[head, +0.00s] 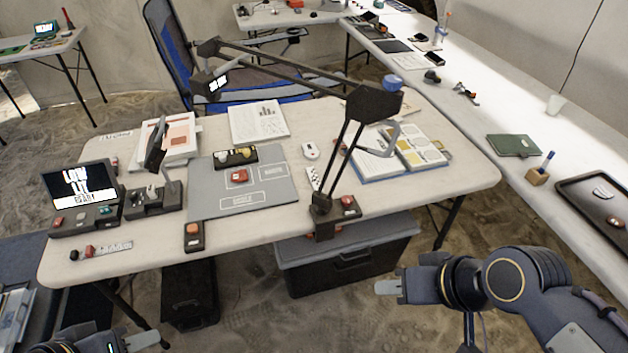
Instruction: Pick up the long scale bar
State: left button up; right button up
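A pale, flat bar with dark markings (115,247) lies near the front left edge of the white table (270,228); it looks like a scale bar. A small red piece and a dark piece sit at its left end. A small black-and-white patterned strip (313,178) stands or lies near the black arm's base; I cannot tell whether it is a scale bar too. My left gripper (146,341) is at the bottom left edge of the view, in front of the table and apart from the bar. My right gripper (388,288) is in front of the table, far right of the bar. Neither visibly holds anything.
A black jointed lamp-like arm (325,200) rises over the table. A small screen device (80,190) stands behind the bar. A grey mat (210,198) holds a dark tray with small pieces (236,157). Grey and black cases (350,262) stand under the table.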

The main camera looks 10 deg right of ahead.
aim_at(313, 175)
jog(key=i+l+z, duration=0.1)
jog(key=l, duration=0.25)
jog(key=i+l, duration=0.25)
jog(key=i+l+z, duration=0.15)
jog(key=l, duration=0.3)
jog(key=i, duration=0.05)
